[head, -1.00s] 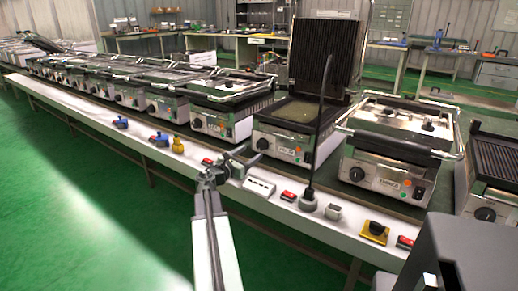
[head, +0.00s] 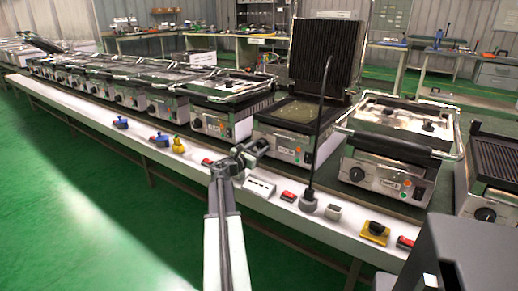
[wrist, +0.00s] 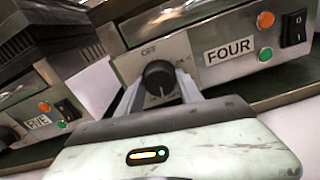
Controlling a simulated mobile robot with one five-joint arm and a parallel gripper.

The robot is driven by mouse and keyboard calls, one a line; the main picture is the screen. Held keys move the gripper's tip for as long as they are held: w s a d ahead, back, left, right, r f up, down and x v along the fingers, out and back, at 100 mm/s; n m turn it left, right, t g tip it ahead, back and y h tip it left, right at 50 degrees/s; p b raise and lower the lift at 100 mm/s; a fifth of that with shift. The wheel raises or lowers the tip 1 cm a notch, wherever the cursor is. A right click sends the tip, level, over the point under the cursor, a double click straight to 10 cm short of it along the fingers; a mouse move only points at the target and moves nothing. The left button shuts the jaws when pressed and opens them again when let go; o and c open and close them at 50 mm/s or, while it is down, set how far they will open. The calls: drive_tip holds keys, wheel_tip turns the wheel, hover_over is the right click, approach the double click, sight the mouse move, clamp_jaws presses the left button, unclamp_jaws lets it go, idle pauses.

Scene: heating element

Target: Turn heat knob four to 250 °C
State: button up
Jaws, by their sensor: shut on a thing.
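Heat knob four (wrist: 158,77) is a round black knob on the grill front labelled FOUR (wrist: 230,50). The word OFF is printed above it. A pale mark shows on the knob's lower part; the exact setting cannot be read. In the wrist view my gripper (wrist: 160,86) has one finger on each side of the knob and is shut on it. In the head view my gripper (head: 256,148) is at the front of the open grill (head: 287,148) and hides the knob.
A neighbouring grill labelled FIVE (wrist: 38,122) stands at left in the wrist view. An orange light (wrist: 265,20), a green light (wrist: 265,54) and a black switch (wrist: 294,27) sit right of the knob. A white socket strip (head: 259,187) and a cable plug (head: 308,203) lie on the bench front.

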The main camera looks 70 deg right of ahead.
drive_tip(key=m, duration=0.4)
drive_tip(key=o, duration=1.4)
drive_tip(key=v, duration=0.8)
drive_tip(key=shift+d, duration=0.1)
